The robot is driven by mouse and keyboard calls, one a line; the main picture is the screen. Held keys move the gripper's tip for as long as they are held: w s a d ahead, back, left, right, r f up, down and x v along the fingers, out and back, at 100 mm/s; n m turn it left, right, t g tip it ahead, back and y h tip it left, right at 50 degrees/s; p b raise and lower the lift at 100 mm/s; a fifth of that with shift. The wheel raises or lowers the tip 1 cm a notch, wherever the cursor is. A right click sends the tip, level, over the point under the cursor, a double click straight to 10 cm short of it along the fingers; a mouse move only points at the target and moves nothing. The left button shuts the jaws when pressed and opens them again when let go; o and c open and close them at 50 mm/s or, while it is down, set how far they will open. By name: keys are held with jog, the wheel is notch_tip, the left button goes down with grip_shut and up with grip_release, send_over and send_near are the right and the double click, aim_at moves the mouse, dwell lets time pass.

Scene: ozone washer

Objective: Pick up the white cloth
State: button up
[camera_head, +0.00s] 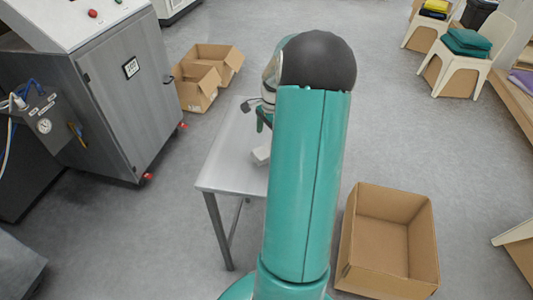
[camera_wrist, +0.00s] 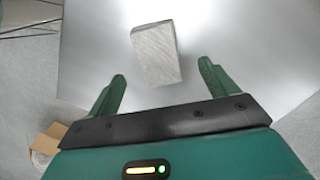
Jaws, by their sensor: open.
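The white cloth (camera_wrist: 156,53) is a folded, pale block lying on the grey metal table (camera_wrist: 95,50). In the head view a pale corner of it (camera_head: 261,155) shows beside my arm, which hides the rest. My gripper (camera_wrist: 162,75) is open, with its two green fingers apart and nothing between them. In the wrist view the cloth lies just beyond the fingertips, roughly centred between them. In the head view part of my gripper (camera_head: 262,118) shows above the table, mostly hidden behind my arm.
An open, empty cardboard box (camera_head: 388,240) stands on the floor right of the table. Smaller boxes (camera_head: 200,85) lie behind it at left. A grey machine cabinet (camera_head: 125,90) stands at left. Chairs with folded cloths (camera_head: 466,45) are at back right. Floor between is clear.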

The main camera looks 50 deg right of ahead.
aim_at(266, 150)
jog(key=f, duration=0.5)
jog(key=shift+a+f, duration=0.1)
jog(key=shift+a, duration=0.25)
jog(key=c, duration=1.2)
jog(key=shift+o, duration=0.2)
jog(key=shift+r, duration=0.75)
jog(key=s+a+r, duration=0.9)
jog(key=a+r, duration=0.1)
jog(key=r, duration=0.1)
jog(key=shift+s+a+r, duration=0.15)
jog(key=shift+a+r, duration=0.15)
